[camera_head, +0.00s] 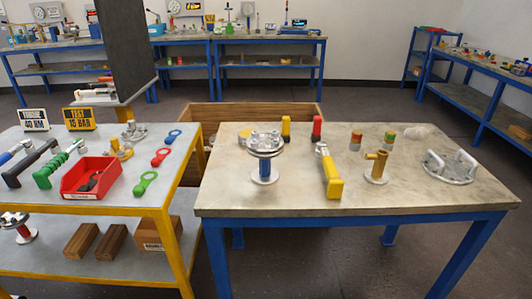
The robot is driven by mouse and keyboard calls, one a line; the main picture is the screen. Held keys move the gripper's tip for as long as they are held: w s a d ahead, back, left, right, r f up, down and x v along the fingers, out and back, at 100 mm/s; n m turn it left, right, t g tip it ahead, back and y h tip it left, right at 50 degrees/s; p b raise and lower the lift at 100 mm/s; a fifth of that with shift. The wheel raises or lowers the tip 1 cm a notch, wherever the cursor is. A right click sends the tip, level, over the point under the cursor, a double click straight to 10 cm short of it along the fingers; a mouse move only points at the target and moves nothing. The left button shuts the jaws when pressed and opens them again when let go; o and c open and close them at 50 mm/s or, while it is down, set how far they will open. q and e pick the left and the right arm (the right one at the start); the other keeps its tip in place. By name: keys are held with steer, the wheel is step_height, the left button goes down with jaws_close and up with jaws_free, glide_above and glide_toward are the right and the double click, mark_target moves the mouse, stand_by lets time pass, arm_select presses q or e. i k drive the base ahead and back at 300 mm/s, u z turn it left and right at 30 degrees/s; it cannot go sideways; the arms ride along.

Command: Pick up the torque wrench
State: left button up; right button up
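On the left table lie three long-handled tools side by side: one blue (13,153), one black (28,163) and one green (57,165). They lie below a white sign (36,120) that appears to read "TORQUE 40 NM". On the right table lies a tool with a thick yellow handle (331,178) and a silver upper part. I cannot tell for certain which of these is the torque wrench. Neither of my grippers is in view.
The right table (230,190) holds a flanged vessel (265,155), a brass fitting (376,165) and a round lid with handles (450,166). A red bin (92,180) and ring-ended tags (145,183) are on the left table. A wooden crate (250,110) stands behind.

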mark_target(335, 191)
steer(key=k, duration=0.65)
steer(key=z, duration=0.4)
steer(key=i, duration=1.3)
steer(key=u, duration=0.85)
